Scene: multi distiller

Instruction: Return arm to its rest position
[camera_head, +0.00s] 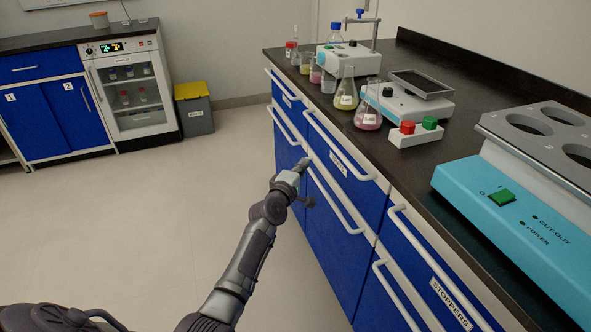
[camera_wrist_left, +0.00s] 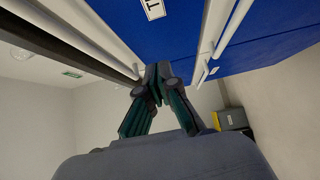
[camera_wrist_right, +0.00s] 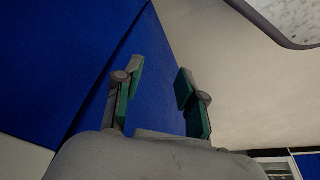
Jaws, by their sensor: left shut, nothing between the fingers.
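My left arm reaches up from the bottom of the head view. Its gripper (camera_head: 303,164) is in front of the blue drawers, close to the white drawer handles; I cannot tell whether it touches one. In the left wrist view the fingers (camera_wrist_left: 155,82) are together with nothing between them, near the white handles (camera_wrist_left: 207,55). My right gripper (camera_wrist_right: 157,92) shows in the right wrist view with its fingers apart and empty, near a blue panel (camera_wrist_right: 60,70). I cannot make out the right gripper in the head view.
The drawers look closed. A grey bin (camera_head: 197,117) stands at the back. The floor (camera_head: 150,230) at left is clear.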

